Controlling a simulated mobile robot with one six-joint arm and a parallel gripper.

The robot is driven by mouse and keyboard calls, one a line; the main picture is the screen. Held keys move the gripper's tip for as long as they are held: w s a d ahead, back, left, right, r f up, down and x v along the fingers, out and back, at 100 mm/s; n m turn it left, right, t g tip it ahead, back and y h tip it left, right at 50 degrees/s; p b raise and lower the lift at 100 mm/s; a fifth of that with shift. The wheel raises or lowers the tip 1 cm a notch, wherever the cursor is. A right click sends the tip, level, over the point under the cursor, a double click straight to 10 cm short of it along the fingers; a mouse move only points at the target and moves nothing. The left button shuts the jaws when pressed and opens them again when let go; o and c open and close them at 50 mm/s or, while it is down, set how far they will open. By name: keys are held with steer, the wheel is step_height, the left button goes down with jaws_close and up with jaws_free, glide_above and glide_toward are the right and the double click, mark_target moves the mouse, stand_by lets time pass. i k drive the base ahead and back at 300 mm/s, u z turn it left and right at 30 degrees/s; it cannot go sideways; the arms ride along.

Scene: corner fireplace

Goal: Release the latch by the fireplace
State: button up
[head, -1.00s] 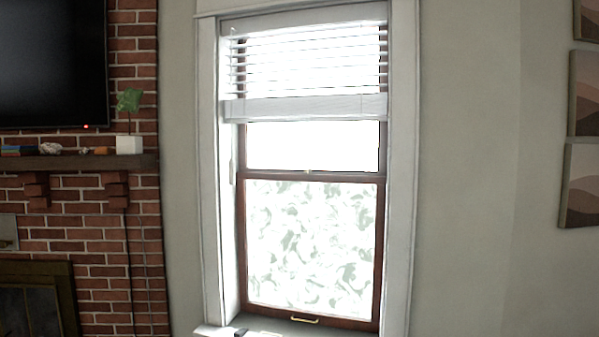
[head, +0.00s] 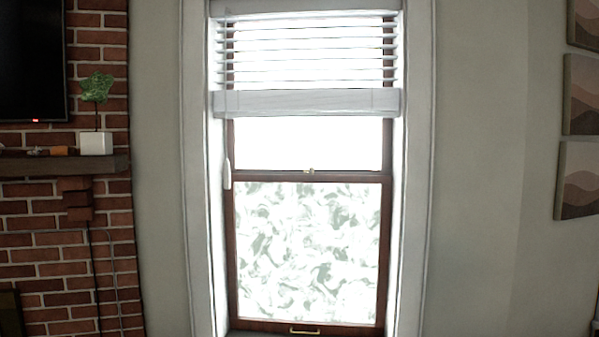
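A sash window (head: 307,255) with a brown wooden frame stands just right of the brick fireplace wall (head: 62,262). A small latch (head: 308,171) sits at the middle of the meeting rail between the upper and lower panes. It is too small to tell which way its lever lies. A brass pull handle (head: 305,331) is on the bottom rail of the lower sash, which looks closed. My gripper is not in the head view.
White blinds (head: 305,102) cover the upper part of the window, with a cord and pull (head: 227,174) hanging at the left. A mantel (head: 62,164) with a white plant pot (head: 95,143) juts out at left. Framed pictures (head: 577,180) hang on the right wall.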

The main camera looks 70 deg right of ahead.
mark_target(312, 170)
steer(key=z, duration=0.15)
steer(key=i, duration=0.75)
steer(key=z, duration=1)
